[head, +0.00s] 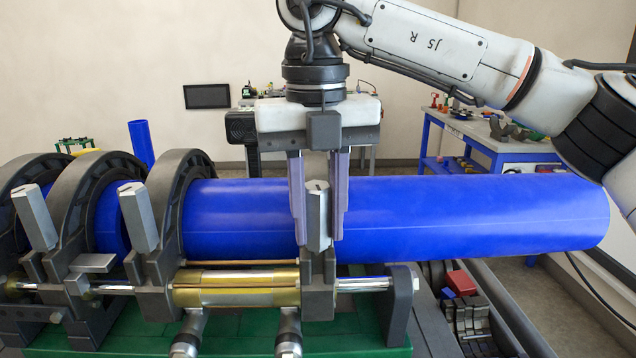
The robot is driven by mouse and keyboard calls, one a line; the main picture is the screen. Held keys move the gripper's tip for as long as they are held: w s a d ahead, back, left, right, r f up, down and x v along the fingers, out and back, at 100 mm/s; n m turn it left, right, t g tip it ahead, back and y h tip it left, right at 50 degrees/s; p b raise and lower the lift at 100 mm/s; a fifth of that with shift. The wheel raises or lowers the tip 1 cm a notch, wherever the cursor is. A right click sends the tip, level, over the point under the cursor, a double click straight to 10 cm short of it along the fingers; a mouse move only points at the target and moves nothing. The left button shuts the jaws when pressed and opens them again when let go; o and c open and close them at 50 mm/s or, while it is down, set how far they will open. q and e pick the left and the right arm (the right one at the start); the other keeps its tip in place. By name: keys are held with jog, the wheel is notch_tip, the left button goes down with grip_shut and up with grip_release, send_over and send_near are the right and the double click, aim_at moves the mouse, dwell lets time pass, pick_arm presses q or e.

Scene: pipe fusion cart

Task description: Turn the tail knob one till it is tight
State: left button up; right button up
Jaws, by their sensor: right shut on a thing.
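The tail knob (317,222) is a grey, upright, faceted handle on the clamp block at the right end of the brass cylinder, in front of the blue pipe (470,215). I take it to be tail knob one; no label shows. My right gripper (319,236) points straight down over it, with one finger on each side, shut on it. The knob's top shows between the fingers. Its thread and how tight it sits cannot be seen. My left gripper is not in view.
Two similar grey knobs (138,216) (36,218) stand at the black clamp rings (187,165) on the left. A brass cylinder (235,287) and steel rod run below the pipe. A blue workbench (497,148) with parts stands behind at right.

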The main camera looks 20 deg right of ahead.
jog(key=shift+m, duration=0.7)
jog(key=shift+a+m, duration=0.1)
jog(key=shift+m, duration=1.4)
jog(key=shift+m+b, duration=0.4)
jog(key=shift+m, duration=0.4)
jog(key=o, duration=2.5)
jog(key=shift+w+a, duration=0.1)
jog(key=shift+c, duration=0.2)
